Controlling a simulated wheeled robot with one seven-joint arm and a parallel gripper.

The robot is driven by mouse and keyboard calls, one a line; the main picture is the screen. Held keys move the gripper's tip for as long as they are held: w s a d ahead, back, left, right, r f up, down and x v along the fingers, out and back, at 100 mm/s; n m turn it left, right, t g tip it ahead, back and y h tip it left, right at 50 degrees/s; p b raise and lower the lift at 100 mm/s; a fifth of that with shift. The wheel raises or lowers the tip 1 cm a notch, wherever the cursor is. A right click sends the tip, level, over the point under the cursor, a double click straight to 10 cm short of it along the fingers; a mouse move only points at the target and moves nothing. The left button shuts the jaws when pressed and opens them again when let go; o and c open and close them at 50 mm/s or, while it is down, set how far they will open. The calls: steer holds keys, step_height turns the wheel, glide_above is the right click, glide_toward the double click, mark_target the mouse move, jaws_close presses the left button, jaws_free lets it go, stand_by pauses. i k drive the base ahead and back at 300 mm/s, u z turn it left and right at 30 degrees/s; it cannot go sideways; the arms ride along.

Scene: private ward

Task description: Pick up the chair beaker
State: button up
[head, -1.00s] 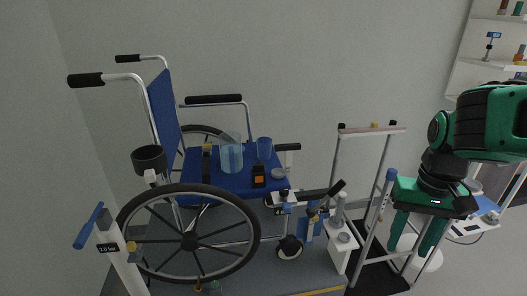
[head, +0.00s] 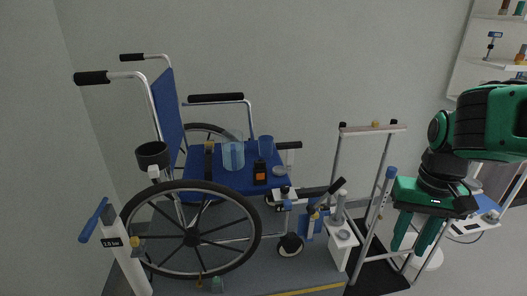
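A clear, pale-blue beaker (head: 233,156) stands upright on the blue seat of a wheelchair (head: 226,184) in the head view. A smaller blue translucent cup (head: 266,146) stands to its right on the same seat; I cannot tell for certain which one is called the chair beaker. My gripper (head: 417,238) hangs at the right, well away from the wheelchair, pointing down. Its two green fingers are apart with nothing visible between them.
A black device with an orange face (head: 260,173) and a small grey round item (head: 279,170) sit near the seat's front. A black cup holder (head: 152,156) is on the wheelchair's left. A metal frame (head: 372,130) stands between the chair and my arm. Shelves (head: 492,62) are at upper right.

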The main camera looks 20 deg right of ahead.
mark_target(266, 143)
steer(key=k, duration=0.95)
steer(key=u, duration=1.3)
steer(key=i, duration=2.05)
steer(key=z, duration=2.15)
steer(key=i, duration=0.35)
